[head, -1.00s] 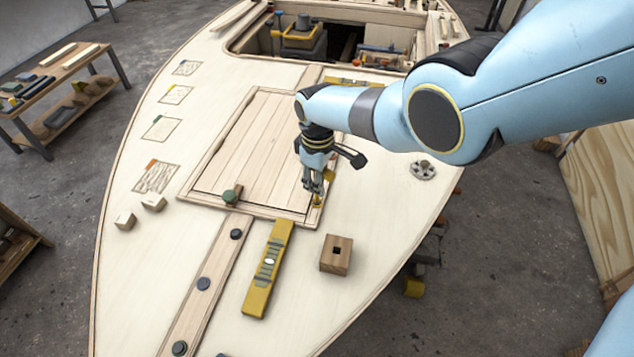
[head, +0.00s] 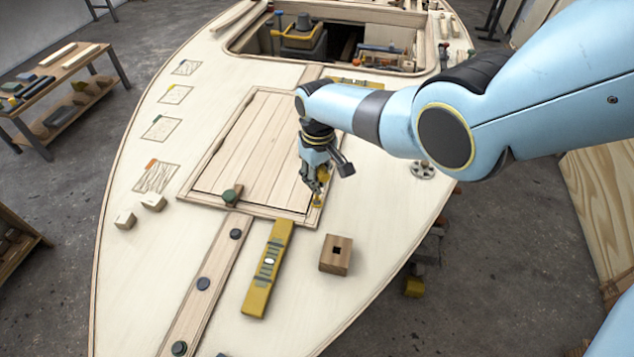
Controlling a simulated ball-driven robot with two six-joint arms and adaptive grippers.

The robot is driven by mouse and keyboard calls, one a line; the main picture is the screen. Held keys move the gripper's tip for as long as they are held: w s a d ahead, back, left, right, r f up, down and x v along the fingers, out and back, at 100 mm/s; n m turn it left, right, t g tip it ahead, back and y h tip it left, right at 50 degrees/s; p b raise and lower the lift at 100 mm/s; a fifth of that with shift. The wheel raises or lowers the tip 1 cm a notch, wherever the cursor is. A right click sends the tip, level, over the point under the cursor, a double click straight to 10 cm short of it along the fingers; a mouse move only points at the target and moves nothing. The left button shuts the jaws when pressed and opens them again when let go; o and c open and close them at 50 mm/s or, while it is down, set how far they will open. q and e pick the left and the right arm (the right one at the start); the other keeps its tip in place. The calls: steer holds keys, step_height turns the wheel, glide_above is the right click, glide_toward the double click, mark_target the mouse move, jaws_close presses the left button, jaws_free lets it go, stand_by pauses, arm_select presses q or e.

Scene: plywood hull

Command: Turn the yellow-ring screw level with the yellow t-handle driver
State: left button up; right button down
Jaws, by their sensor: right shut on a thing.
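My right gripper (head: 318,188) points down over the right edge of the hatch panel (head: 245,145). It is shut on the yellow t-handle driver (head: 323,174), which is mostly hidden by the fingers. The driver's lower end meets a small yellow spot at the panel's lower right corner, which looks like the yellow-ring screw (head: 317,203). The screw is too small and covered to tell how high its head stands. My left gripper is not in the head view.
A yellow spirit level (head: 268,270) and a wooden block with a square hole (head: 336,254) lie in front of the panel. Two small blocks (head: 153,203) lie left. The deck at right is mostly clear.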

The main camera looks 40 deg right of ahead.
steer(key=n, duration=1.1)
steer(key=shift+w, duration=0.1)
steer(key=n, duration=0.5)
steer(key=shift+n, duration=0.4)
steer(key=n, duration=0.6)
steer(key=shift+a, duration=0.1)
